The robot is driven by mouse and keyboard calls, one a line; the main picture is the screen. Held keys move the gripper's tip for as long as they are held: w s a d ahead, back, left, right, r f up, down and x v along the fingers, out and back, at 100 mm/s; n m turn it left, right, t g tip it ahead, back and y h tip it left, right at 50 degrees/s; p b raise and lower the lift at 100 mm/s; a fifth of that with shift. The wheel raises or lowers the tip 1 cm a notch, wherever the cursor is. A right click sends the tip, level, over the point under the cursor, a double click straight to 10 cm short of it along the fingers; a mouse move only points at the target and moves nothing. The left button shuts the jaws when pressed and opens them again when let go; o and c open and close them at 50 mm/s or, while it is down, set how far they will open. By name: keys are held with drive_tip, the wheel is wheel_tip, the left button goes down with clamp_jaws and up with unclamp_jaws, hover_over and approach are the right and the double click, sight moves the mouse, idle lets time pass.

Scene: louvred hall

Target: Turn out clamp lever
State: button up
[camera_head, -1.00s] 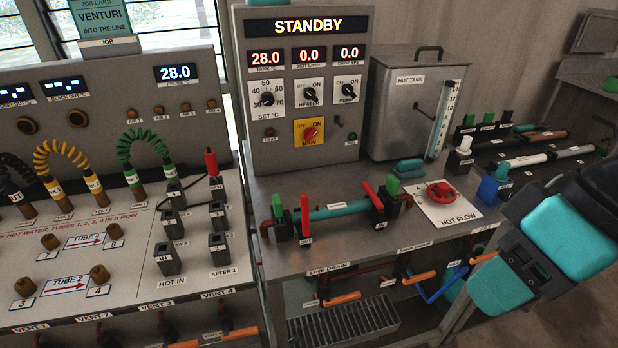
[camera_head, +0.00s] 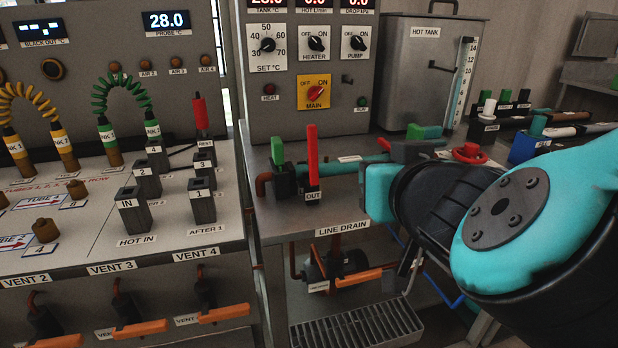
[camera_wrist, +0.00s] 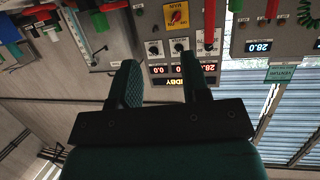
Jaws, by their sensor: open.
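The OUT clamp (camera_head: 312,196) sits at the left end of the teal tube on the bench. Its red lever (camera_head: 312,152) stands upright beside a green block (camera_head: 277,151). In the wrist view, which is upside down, the red lever (camera_wrist: 210,24) appears beyond the right finger. My gripper (camera_wrist: 162,78) is open and empty, its two dark fingers pointing toward the console. In the head view my arm comes in from the right and hides much of the gripper. The gripper is to the right of the OUT lever, apparently apart from it. The IN lever is hidden in the head view.
The console (camera_head: 320,70) stands behind the tube, with the hot tank (camera_head: 420,90) to its right. The red HOT FLOW wheel (camera_head: 469,153) lies close behind my arm. Orange-handled valves (camera_head: 358,277) are below the bench edge. The bench in front of OUT is clear.

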sight(313, 129)
drive_tip(key=s+a+r+n+t+y, duration=0.1)
drive_tip(key=a+r+n+t+y, duration=0.15)
drive_tip(key=a, duration=0.25)
drive_tip(key=shift+m+t+y, duration=0.35)
drive_tip(key=p+x, duration=0.2)
drive_tip(key=x, duration=0.3)
drive_tip(key=p+x, duration=0.2)
drive_tip(key=x, duration=0.3)
drive_tip(key=f+p+x, duration=0.1)
drive_tip(key=p+x, duration=0.2)
drive_tip(key=x, duration=0.2)
drive_tip(key=shift+w+a, duration=0.2)
drive_tip(key=shift+w+a+f, duration=0.1)
drive_tip(key=shift+w, duration=0.25)
drive_tip(key=shift+c, duration=0.2)
clamp_jaws()
